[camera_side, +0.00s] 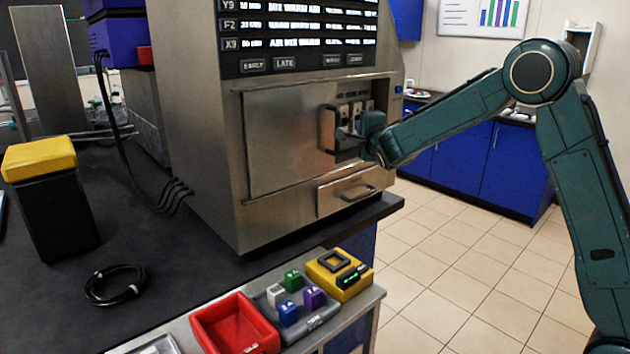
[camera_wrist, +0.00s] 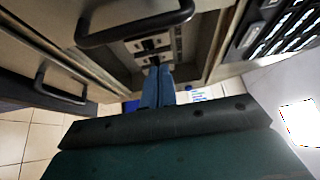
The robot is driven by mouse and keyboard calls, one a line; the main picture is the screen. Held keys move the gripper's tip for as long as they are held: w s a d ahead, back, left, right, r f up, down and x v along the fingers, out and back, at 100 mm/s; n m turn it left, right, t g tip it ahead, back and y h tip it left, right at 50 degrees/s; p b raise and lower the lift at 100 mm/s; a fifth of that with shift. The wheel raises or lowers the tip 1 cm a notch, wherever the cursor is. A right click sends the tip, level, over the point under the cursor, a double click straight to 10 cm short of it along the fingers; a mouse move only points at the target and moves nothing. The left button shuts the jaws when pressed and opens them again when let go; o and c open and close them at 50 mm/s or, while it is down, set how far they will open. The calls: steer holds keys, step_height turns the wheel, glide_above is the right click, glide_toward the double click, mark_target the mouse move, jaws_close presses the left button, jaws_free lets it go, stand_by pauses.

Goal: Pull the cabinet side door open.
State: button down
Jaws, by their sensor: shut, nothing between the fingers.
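The cabinet side door (camera_side: 285,140) is a grey metal panel with a dark upright bar handle (camera_side: 328,130) near its right edge. To the right of the handle an opening shows several small switch-like units (camera_side: 352,112) inside, so the door stands at least partly open. My gripper (camera_side: 345,134) is at this opening, just right of the handle. In the wrist view the gripper's blue fingers (camera_wrist: 158,82) are together and empty, pointing into the opening. The door handle (camera_wrist: 135,28) passes beside them, apart from the fingertips. The door's hinge side cannot be told.
A drawer with a handle (camera_side: 352,190) sits below the door, and a lit display panel (camera_side: 300,30) above it. A red tray (camera_side: 235,325), a block tray and a yellow device (camera_side: 340,274) stand in front. The tiled floor (camera_side: 450,270) at right is clear.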

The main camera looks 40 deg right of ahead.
steer(key=v, duration=0.8)
steer(key=shift+s, duration=0.1)
steer(key=s+a+f+n+g+y, duration=0.1)
steer(key=s+a+n+g+y, duration=0.2)
steer(key=s+n, duration=0.5)
steer(key=s+a+f+n+g+y, duration=0.2)
steer(key=s+a+n, duration=0.3)
steer(key=s, duration=1.1)
steer(key=s+a+f+n+g+y, duration=0.1)
steer(key=s+a+n+g+y, duration=0.3)
steer(key=s+n, duration=0.7)
steer(key=shift+s+f+g, duration=0.2)
steer(key=shift+s+g, duration=0.2)
steer(key=shift+w+a, duration=0.15)
